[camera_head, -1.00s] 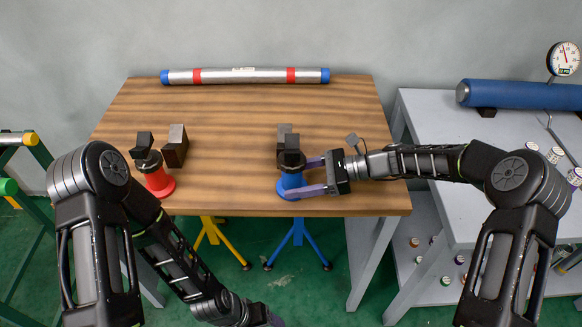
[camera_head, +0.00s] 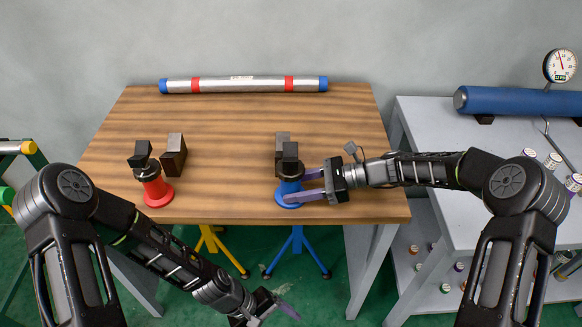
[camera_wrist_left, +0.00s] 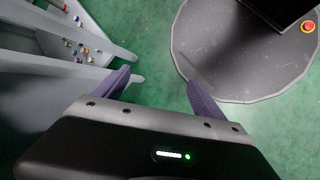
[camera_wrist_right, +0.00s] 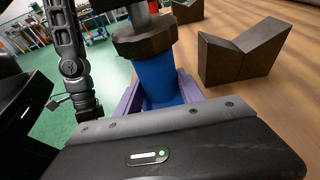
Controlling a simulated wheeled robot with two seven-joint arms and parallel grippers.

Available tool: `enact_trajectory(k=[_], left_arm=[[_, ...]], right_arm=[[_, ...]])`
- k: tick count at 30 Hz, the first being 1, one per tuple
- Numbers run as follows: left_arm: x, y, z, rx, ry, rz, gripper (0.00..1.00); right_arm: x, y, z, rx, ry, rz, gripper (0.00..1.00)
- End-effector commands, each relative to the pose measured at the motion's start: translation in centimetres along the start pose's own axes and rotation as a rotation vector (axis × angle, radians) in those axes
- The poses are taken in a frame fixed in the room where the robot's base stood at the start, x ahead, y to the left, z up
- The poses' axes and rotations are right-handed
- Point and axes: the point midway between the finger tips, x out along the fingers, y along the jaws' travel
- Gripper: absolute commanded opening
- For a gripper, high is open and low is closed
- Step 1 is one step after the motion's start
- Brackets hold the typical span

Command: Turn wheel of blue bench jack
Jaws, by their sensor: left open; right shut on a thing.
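The blue bench jack (camera_head: 289,191) stands upright near the front edge of the wooden table, with a dark collar and a black V-shaped head on top. My right gripper (camera_head: 308,188) reaches it from the right and is shut on its blue body, below the dark collar. In the right wrist view the purple fingers sit on both sides of the blue body (camera_wrist_right: 158,78), under the dark faceted collar (camera_wrist_right: 145,37). My left gripper (camera_head: 283,309) is low in front of the table, open and empty; the left wrist view shows its fingers (camera_wrist_left: 158,88) apart over the green floor.
A red jack (camera_head: 158,192) stands at the table's left front. Dark V-blocks (camera_head: 173,157) stand behind both jacks. A silver pipe (camera_head: 243,84) lies along the table's back edge. A grey bench (camera_head: 430,130) with a blue cylinder (camera_head: 515,100) stands at right. The table's middle is clear.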

Motion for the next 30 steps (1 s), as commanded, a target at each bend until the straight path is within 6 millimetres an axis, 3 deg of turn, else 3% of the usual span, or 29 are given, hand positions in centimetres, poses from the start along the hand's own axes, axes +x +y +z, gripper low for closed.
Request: enact_trajectory(k=[5, 8, 9, 13, 17, 22, 30], left_arm=[[-5.0, 6.4, -0.9, -0.357, -0.229, 0.159, 0.81], [-11.0, 11.5, -3.0, -0.585, -0.393, 0.296, 0.81], [-14.0, 13.4, -4.0, -0.665, -0.464, 0.356, 0.81], [-23.2, 17.1, -6.3, -0.817, -0.666, 0.507, 0.81], [-28.3, 20.5, -9.4, -0.917, -0.756, 0.668, 0.81], [-29.5, 22.5, -11.9, -0.988, -0.765, 0.769, 0.81], [-29.6, 22.7, -12.1, -0.993, -0.764, 0.776, 0.81]], right_arm=[[0.0, 0.0, 0.0, 0.0, 0.0, -0.001, 0.23], [0.0, 0.0, 0.0, 0.0, 0.0, -0.001, 0.23], [0.0, 0.0, 0.0, 0.0, 0.0, -0.001, 0.23], [0.0, 0.0, 0.0, 0.001, 0.0, -0.001, 0.23], [0.0, 0.0, 0.0, 0.0, 0.0, -0.001, 0.23], [0.0, 0.0, 0.0, 0.0, 0.0, -0.001, 0.23], [0.0, 0.0, 0.0, 0.0, 0.0, -0.001, 0.23]])
